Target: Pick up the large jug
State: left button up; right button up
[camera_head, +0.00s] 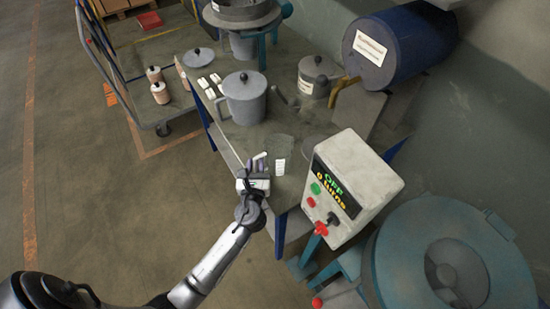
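A large grey jug (243,103) with a dark knob on its lid and a side handle stands upright on the table (285,190). A second grey lidded vessel (313,82), with a label, stands behind it to the right. My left gripper (257,165) is at the table's near edge, in front of the large jug and apart from it. Its fingers point toward the table; they are too small to show whether they are open or shut. My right gripper is out of view.
A control box (352,180) reading "OFF, 0 turns" stands right of my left gripper. A blue drum (405,45) lies at the back right. A trolley (135,75) and a teal round machine (455,255) flank the table.

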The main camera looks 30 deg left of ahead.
pick_arm(q)
jog(key=shift+c, duration=0.2)
grip_shut()
notch_tip(320, 180, up, 10)
jog(key=p, duration=0.4)
jog(key=shift+p, duration=0.3)
jog(key=shift+c, duration=1.1)
grip_release()
grip_shut()
